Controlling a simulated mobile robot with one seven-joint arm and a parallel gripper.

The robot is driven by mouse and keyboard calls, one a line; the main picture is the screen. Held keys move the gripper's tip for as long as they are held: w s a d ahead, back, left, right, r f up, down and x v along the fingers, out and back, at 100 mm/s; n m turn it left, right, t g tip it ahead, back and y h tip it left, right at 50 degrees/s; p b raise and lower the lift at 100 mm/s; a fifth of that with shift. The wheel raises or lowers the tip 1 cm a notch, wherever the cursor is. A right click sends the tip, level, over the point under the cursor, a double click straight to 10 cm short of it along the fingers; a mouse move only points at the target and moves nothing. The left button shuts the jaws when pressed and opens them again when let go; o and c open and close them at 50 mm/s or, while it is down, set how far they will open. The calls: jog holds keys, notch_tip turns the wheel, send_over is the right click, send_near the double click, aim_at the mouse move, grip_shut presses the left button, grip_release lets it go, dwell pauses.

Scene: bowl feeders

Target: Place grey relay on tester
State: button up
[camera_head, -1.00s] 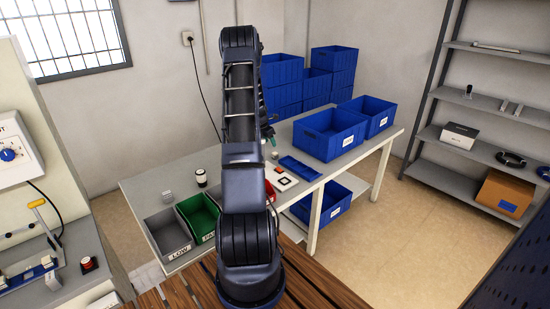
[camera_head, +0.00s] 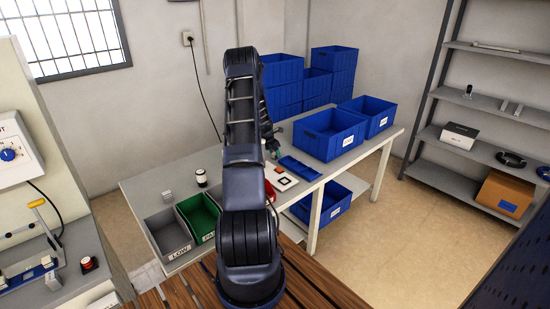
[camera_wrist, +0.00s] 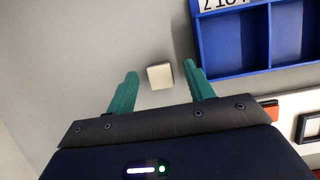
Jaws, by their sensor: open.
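A small pale grey block (camera_wrist: 160,76), which looks like the relay, lies on the grey table top in the wrist view. My gripper (camera_wrist: 163,82) is open, with its two green fingers either side of the block in the picture. I cannot tell whether the fingertips are down at its height, and no contact shows. In the head view my arm hides the block and most of my gripper. At the left edge, a white box with a blue dial (camera_head: 9,154) and a cut-off label ending in "ST" may be the tester. Below it is a fixture with a yellow-handled lever (camera_head: 46,222).
A blue divided tray (camera_wrist: 235,45) lies right of the block; a white card with a black frame (camera_wrist: 292,103) lies nearby. Grey (camera_head: 168,232) and green (camera_head: 199,217) bins line the table's front. Large blue crates (camera_head: 330,134) stand at the table's right.

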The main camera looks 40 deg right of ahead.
jog(key=shift+d+f, duration=0.3)
jog(key=shift+f, duration=0.35)
jog(key=c, duration=1.1)
jog(key=shift+r, duration=0.2)
grip_shut()
notch_tip(320, 180, up, 20)
jog(key=shift+f, duration=0.15)
jog(key=shift+a, duration=0.1)
